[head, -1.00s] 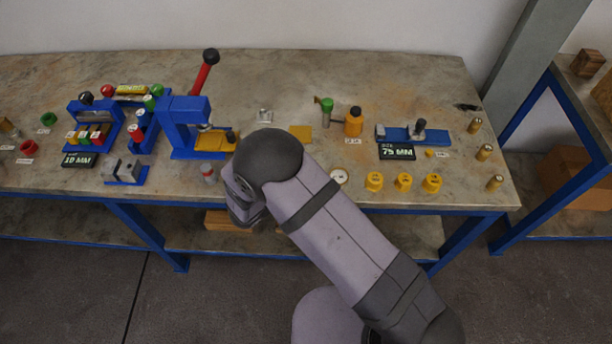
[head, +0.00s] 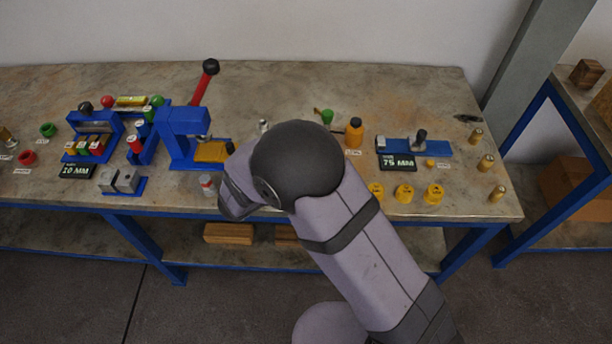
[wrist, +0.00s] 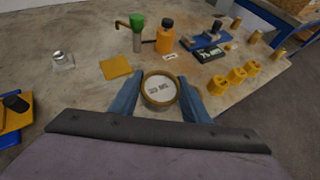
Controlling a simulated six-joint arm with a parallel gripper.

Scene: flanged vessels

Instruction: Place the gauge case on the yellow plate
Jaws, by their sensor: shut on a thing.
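The gauge case (wrist: 158,90) is a round brass-rimmed piece with a white face and dark lettering. In the wrist view it sits between the two blue fingers of my gripper (wrist: 161,80), which is shut on it. I cannot tell how high it is above the bench. The yellow plate (wrist: 116,67) is a small flat square on the bench, ahead and to the left of the gripper, with nothing on it. In the head view my arm hides the gauge case, the plate and the fingers.
An orange bottle (wrist: 166,39) and a green-topped post (wrist: 137,34) stand beyond the plate. A small clear-and-metal piece (wrist: 63,60) stands left of it. Yellow caps (head: 404,193) line the right front edge. A blue press (head: 186,135) stands left. Bench between gripper and plate is clear.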

